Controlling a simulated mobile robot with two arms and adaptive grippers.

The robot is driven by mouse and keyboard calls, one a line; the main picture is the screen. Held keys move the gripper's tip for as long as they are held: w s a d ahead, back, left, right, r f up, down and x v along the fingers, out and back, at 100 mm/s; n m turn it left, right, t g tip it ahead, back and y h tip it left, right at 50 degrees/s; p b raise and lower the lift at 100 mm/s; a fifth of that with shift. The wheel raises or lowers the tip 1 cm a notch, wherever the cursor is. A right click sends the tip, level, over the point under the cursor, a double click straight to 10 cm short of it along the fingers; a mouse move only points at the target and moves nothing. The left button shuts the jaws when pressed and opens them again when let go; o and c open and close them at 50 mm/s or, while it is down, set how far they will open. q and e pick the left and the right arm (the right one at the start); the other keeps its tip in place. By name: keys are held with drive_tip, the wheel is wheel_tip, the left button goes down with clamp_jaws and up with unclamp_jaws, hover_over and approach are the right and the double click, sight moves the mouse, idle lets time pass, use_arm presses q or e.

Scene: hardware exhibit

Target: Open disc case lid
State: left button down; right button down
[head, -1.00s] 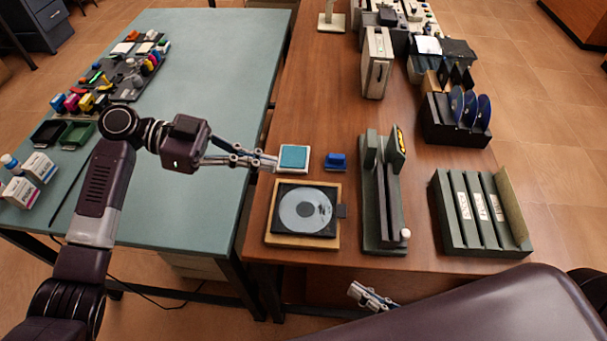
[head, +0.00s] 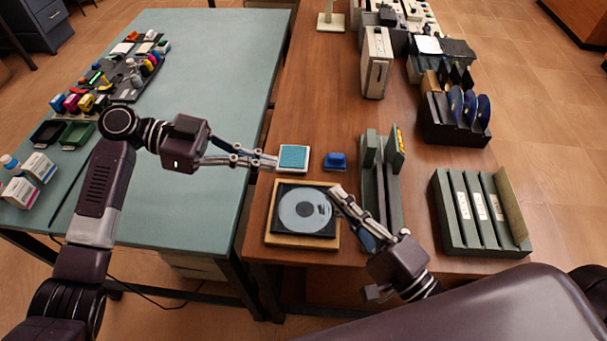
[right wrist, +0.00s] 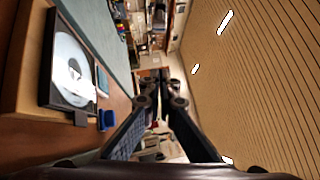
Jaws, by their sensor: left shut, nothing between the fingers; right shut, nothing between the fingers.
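The disc case (head: 281,226) lies flat on a light wooden base (head: 270,243) on the brown table, with a grey disc (head: 304,209) showing; I cannot tell whether a clear lid covers it. It also shows at the left of the right wrist view (right wrist: 55,97), where a small dark tab (right wrist: 81,118) sticks out from its edge. My right gripper (head: 337,190) is shut and empty, its tips at the case's right edge in the head view; contact is unclear. My left gripper (head: 276,163) is shut and empty, at the left edge of the teal-topped pad.
The teal-topped pad (head: 293,157) and a blue block (head: 335,161) lie behind the case. A grey-green upright device (head: 382,190) stands close to its right. A slotted grey rack (head: 450,215) is farther right.

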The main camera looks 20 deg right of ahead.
drive_tip(key=w+a+r, duration=0.1)
drive_tip(key=w+a, duration=0.4)
drive_tip(key=shift+w+a+r, duration=0.25)
drive_tip(key=shift+r, duration=0.1)
idle(1.3)
use_arm(q)
drive_tip(key=c, duration=1.6)
unclamp_jaws()
drive_tip(key=shift+a, duration=0.1)
